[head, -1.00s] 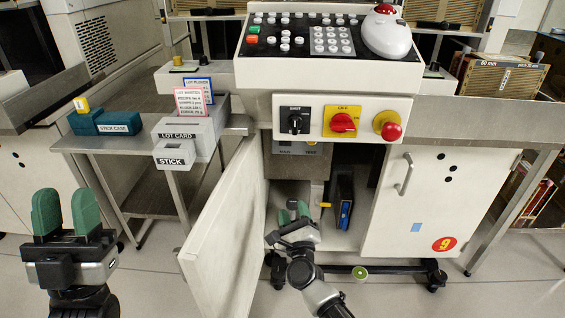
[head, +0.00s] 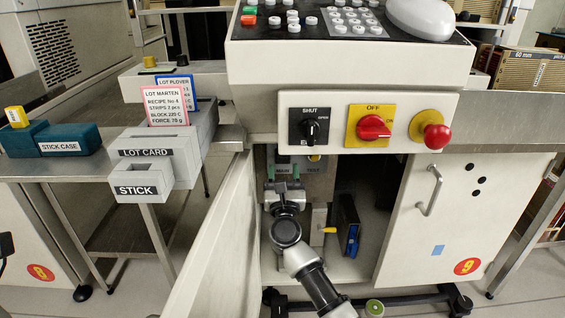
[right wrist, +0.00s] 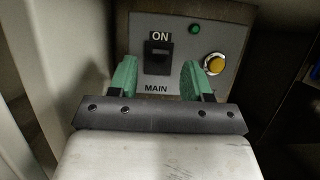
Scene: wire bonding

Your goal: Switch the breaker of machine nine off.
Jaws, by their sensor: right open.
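Machine nine carries a red round 9 label (head: 467,266) on its right cabinet door. Inside the open left bay is a grey panel (head: 318,180). In the right wrist view the panel bears the black breaker (right wrist: 158,58), with ON written above it and MAIN below. The lever's exact tilt is too dark to tell. My right gripper (head: 284,174) is inside the bay in front of the panel. In the right wrist view its green fingers (right wrist: 160,72) are open and apart, one to each side of the breaker. My left gripper's fingers are out of view.
The open cabinet door (head: 215,245) stands left of my right arm. A yellow button (right wrist: 215,63) and green lamp (right wrist: 194,29) sit right of the breaker. A dark box with a blue part (head: 347,225) stands right in the bay. The console with red knob (head: 374,127) overhangs above.

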